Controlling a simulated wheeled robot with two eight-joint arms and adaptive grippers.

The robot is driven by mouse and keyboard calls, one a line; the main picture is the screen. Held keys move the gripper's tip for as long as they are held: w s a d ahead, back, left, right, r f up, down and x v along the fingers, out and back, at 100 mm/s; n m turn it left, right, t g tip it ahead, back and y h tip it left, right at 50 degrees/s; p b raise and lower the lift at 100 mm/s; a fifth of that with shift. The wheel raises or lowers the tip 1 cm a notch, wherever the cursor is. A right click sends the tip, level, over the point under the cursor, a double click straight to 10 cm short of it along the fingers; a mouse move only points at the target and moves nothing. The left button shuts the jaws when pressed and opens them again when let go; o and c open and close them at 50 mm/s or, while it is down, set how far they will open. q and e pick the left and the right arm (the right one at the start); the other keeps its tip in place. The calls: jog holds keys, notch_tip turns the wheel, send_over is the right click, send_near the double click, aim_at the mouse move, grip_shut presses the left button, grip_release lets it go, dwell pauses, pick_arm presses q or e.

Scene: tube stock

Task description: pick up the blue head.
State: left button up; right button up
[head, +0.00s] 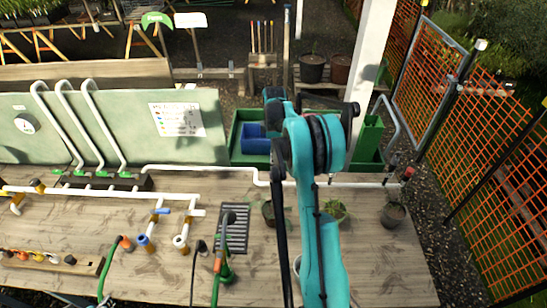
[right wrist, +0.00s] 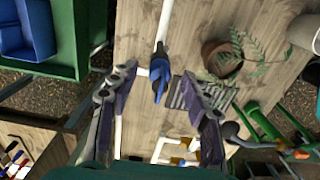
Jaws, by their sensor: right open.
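A blue head (right wrist: 160,76) shows in the right wrist view, in line with a white pipe that runs up from it. My right gripper (right wrist: 159,74) is open, with one finger on each side of the blue head in the picture. Neither finger clearly touches it, and I cannot tell how far below the fingertips it is. In the head view my right arm covers this spot, and I cannot make out this blue head or the fingers there. My left gripper is not in view.
A wooden table (head: 385,270) carries white piping, a black grate (head: 236,240) and potted plants, including one brown pot (right wrist: 220,60) beside the right finger. A green tray (head: 237,120) with a blue bin (head: 255,140) stands at the back. A white post (head: 371,50) rises behind the arm.

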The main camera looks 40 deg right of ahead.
jog(key=shift+f, duration=0.35)
jog(key=c, duration=0.9)
jog(key=shift+r, duration=0.1)
jog(key=shift+c, duration=0.2)
jog(key=shift+r, duration=0.6)
notch_tip(320, 180, up, 3)
jog(key=shift+f, duration=0.15)
jog(key=s+a+r, duration=0.4)
jog(key=s+r, duration=0.3)
jog(key=s, duration=0.4)
jog(key=shift+r, duration=0.1)
jog(key=shift+r+p, duration=1.9)
jog(key=shift+r, duration=0.55)
